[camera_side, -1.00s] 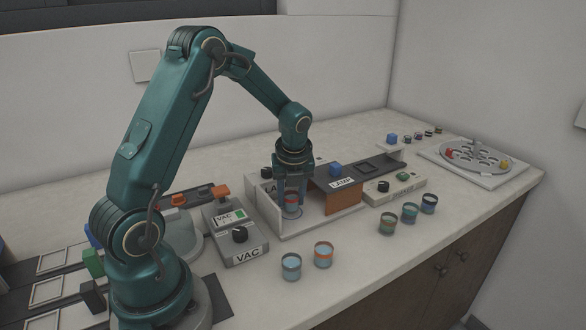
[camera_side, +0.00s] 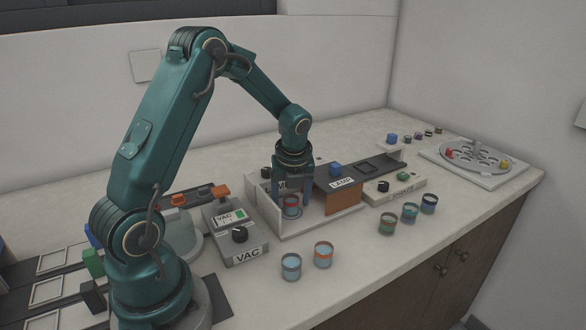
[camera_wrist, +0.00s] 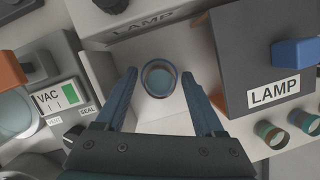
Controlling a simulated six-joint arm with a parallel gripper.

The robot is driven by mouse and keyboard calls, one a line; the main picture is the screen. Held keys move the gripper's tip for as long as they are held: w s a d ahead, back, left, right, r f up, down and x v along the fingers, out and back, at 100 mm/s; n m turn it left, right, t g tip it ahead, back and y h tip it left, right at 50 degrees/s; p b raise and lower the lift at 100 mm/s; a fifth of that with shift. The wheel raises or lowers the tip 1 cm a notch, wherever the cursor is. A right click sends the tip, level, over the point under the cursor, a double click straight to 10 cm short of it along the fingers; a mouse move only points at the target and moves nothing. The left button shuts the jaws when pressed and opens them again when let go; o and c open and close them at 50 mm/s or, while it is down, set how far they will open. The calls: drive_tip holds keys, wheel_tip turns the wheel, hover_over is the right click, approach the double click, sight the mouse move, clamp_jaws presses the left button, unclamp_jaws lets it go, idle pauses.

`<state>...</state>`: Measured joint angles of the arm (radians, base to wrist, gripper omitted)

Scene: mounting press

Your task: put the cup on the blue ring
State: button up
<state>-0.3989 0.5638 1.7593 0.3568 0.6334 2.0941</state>
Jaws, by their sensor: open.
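A small cup (camera_side: 291,207) with an orange band and pale blue inside stands upright on the light floor of the open lamp box. It also shows in the wrist view (camera_wrist: 160,79). My gripper (camera_side: 292,201) points down with its fingers on either side of the cup. In the wrist view, the fingers (camera_wrist: 159,77) are spread, with a gap between each finger and the cup.
The orange-sided lamp housing (camera_side: 342,197) stands close on the right of my gripper. The VAC unit (camera_side: 240,238) is on the left. Two cups (camera_side: 291,267) (camera_side: 323,255) stand in front, and several others (camera_side: 409,213) stand to the right. The counter front is otherwise clear.

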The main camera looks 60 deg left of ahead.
sight(293, 221)
drive_tip(key=v, duration=1.1)
drive_tip(key=s+d+r+n+t+h, duration=0.2)
drive_tip(key=s+d+n, duration=1.1)
drive_tip(key=n, duration=0.9)
drive_tip(key=shift+s+d+r+n+t+h, duration=0.35)
drive_tip(key=shift+d+t+h, duration=0.35)
drive_tip(key=shift+t, duration=0.5)
